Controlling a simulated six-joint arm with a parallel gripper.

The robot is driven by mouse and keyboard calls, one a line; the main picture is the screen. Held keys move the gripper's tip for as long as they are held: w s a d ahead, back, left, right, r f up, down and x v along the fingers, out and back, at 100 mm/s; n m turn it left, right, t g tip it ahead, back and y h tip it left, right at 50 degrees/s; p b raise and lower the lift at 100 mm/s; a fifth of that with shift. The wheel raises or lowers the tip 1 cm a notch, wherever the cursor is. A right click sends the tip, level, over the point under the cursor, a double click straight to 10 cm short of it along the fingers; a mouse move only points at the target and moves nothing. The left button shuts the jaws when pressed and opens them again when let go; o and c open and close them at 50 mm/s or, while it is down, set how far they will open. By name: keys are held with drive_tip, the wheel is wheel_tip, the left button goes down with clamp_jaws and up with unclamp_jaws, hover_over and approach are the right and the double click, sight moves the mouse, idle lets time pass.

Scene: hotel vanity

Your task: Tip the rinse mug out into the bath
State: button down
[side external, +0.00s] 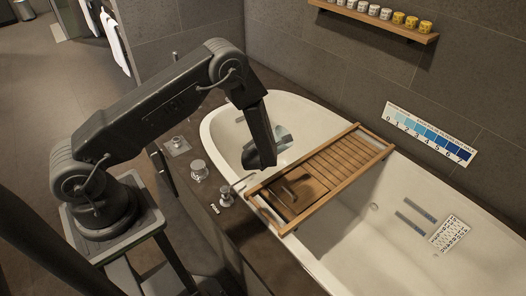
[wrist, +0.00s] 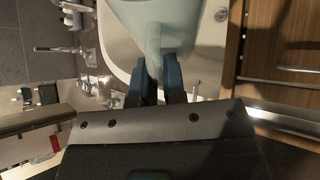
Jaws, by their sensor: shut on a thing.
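The rinse mug (wrist: 170,25) is pale blue-green and fills the top middle of the wrist view, partly cut off by the frame edge. My gripper (wrist: 160,72) is shut on it, with a dark blue finger on each side of its narrow lower part. In the side view the mug (side external: 283,138) shows as a small grey-blue shape beside my gripper (side external: 274,150), mostly hidden by it. It is held over the left end of the white bath (side external: 222,128) and looks tilted. Whether anything is inside it is not visible.
A slatted wooden caddy (side external: 335,165) spans the bath to the right of my gripper. Metal taps (side external: 198,170) stand on the near ledge. A wall shelf (side external: 380,20) holds several cups. A blue scale strip (side external: 430,133) is on the wall. The bath's right part is open.

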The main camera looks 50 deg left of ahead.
drive_tip(key=w+d+f+m+g+y, duration=0.1)
drive_tip(key=w+d+m+g+y, duration=0.3)
drive_tip(key=m+y, duration=0.2)
drive_tip(key=shift+f+g, duration=0.15)
drive_tip(key=shift+g, duration=0.25)
idle(0.3)
drive_tip(key=shift+w+d, duration=0.1)
idle(2.2)
